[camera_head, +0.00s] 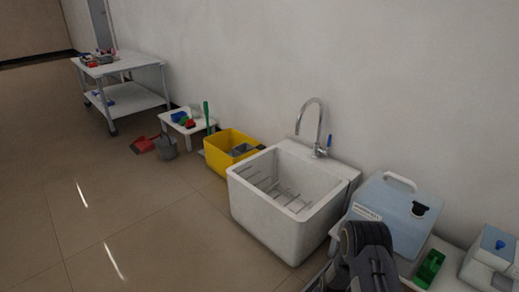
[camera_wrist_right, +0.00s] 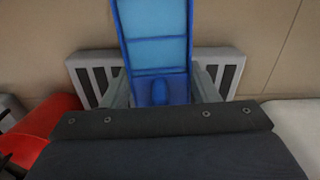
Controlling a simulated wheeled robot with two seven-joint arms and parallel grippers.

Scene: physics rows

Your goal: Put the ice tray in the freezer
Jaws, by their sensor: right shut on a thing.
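The ice tray (camera_wrist_right: 152,50) is a blue, ladder-like strip with cross ribs. In the right wrist view it stands out from between the fingers of my right gripper (camera_wrist_right: 160,92), which is shut on its near end. Its far end runs out of the top of that view. In the head view a dark part of my arm shows at the lower right, but the gripper and tray are not visible there. My left gripper is not in view. I cannot make out a freezer in either view.
A white sink (camera_head: 262,219) with a tap stands by the wall. Right of it are a pale blue box (camera_head: 385,200) with a white handle and a green item (camera_head: 429,268). A yellow crate (camera_head: 222,159) and a white cart (camera_head: 140,97) stand further left. The left floor is clear.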

